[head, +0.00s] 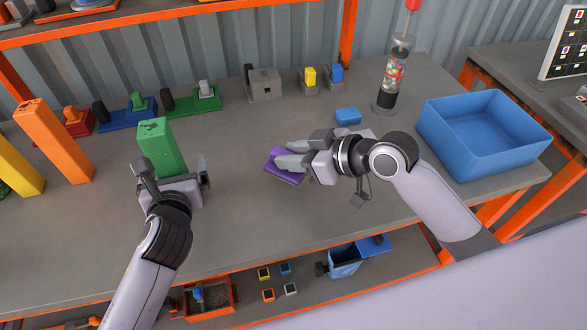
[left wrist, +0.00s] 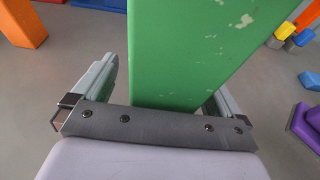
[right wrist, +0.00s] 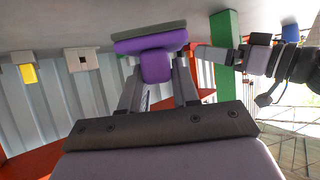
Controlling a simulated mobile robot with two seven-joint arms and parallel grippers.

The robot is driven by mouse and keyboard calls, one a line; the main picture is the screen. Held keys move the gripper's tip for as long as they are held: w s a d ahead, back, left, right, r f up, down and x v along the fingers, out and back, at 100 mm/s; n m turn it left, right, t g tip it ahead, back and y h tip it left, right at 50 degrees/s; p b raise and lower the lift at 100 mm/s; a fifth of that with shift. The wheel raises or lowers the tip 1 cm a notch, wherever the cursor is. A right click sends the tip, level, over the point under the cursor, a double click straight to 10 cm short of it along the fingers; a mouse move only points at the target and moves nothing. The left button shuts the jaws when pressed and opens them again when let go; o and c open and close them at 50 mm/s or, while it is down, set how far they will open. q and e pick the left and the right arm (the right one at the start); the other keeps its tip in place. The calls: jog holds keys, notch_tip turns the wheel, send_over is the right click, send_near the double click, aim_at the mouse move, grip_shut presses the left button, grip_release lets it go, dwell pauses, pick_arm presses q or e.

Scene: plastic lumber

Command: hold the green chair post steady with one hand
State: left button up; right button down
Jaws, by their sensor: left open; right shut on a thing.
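The green chair post (head: 162,147) stands upright on the workbench at the left-middle, its top scuffed. It fills the middle of the left wrist view (left wrist: 190,50) and shows in the right wrist view (right wrist: 222,60). My left gripper (head: 171,166) is open, with one finger on each side of the post. A gap shows between the left finger and the post; contact on the right side is unclear. My right gripper (head: 280,160) is shut on a purple block (head: 285,178), which has a grey-green pad in the right wrist view (right wrist: 160,64).
An orange post (head: 55,140) and a yellow post (head: 18,168) stand to the left. Blue and green tools (head: 192,100) lie behind the green post. A blue bin (head: 480,160), a blue block (head: 348,116) and a clear dispenser (head: 392,80) are on the right. Bench between the grippers is clear.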

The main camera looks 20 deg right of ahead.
notch_tip(320, 180, up, 4)
jog(key=shift+w+a+r, duration=0.1)
jog(key=shift+w+r, duration=0.05)
jog(key=shift+r, duration=0.1)
jog(key=w+a+r+n+g+y, duration=0.25)
jog(key=w+a+r, duration=0.25)
jog(key=a+r, duration=0.25)
jog(key=s+a+r+n+g+y, duration=0.1)
jog(key=s+a+r+n+g, duration=0.2)
jog(key=a+r+n+g, duration=0.6)
jog(key=shift+w+a+f+m+t, duration=0.1)
jog(key=shift+a+f+m+t, duration=0.3)
jog(key=shift+f+t, duration=0.15)
jog(key=shift+w+a+f+m+t, duration=0.1)
jog(key=shift+a+f+m+t, duration=0.3)
jog(key=shift+f, duration=0.3)
jog(key=shift+a+f+m+t, duration=0.35)
jog(key=shift+f+m+t, duration=0.15)
jog(key=shift+f, duration=0.1)
jog(key=shift+f, duration=1.05)
jog(key=shift+a, duration=0.15)
